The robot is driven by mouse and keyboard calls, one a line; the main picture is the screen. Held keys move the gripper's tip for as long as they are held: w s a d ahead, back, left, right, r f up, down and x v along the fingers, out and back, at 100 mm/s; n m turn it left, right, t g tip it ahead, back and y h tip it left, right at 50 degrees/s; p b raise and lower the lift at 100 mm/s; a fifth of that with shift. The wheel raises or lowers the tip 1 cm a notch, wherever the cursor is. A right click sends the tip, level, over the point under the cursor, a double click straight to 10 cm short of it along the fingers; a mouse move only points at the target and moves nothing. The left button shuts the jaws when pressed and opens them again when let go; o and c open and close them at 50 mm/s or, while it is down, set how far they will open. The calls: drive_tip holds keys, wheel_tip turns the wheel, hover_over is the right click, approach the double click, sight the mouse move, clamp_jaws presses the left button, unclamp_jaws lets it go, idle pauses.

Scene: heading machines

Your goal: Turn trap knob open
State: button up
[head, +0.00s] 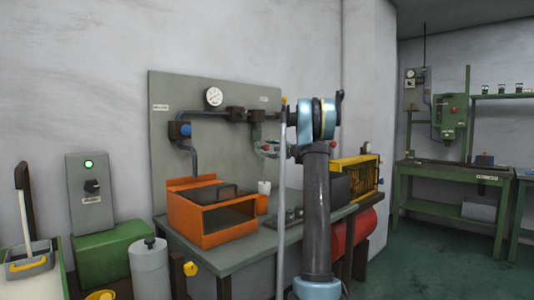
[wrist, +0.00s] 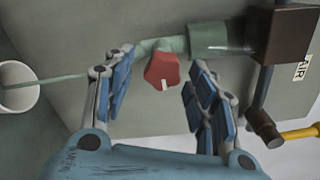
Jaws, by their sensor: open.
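The red trap knob (wrist: 162,70) shows in the wrist view, with a pale mark near its lower edge. It sits below a green pipe fitting (wrist: 215,40), the trap body, on the grey panel. My gripper (wrist: 161,78) is open, with one blue-padded finger to the left of the knob and the other to the right. Gaps show on both sides, and the fingers do not appear to touch it. In the head view my gripper (head: 270,149) is at the panel beneath the green trap body (head: 257,132), partly hidden by my arm.
A thin green tube runs left from the trap to a white cup (wrist: 17,97). A dark pipe block (wrist: 280,35) and yellow handle (wrist: 300,131) lie right. An orange open-fronted box (head: 212,222) stands on the bench (head: 225,262). A gauge (head: 213,97) is above.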

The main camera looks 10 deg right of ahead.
drive_tip(key=v, duration=1)
drive_tip(key=shift+s+d, duration=0.15)
drive_tip(key=shift+f, duration=0.1)
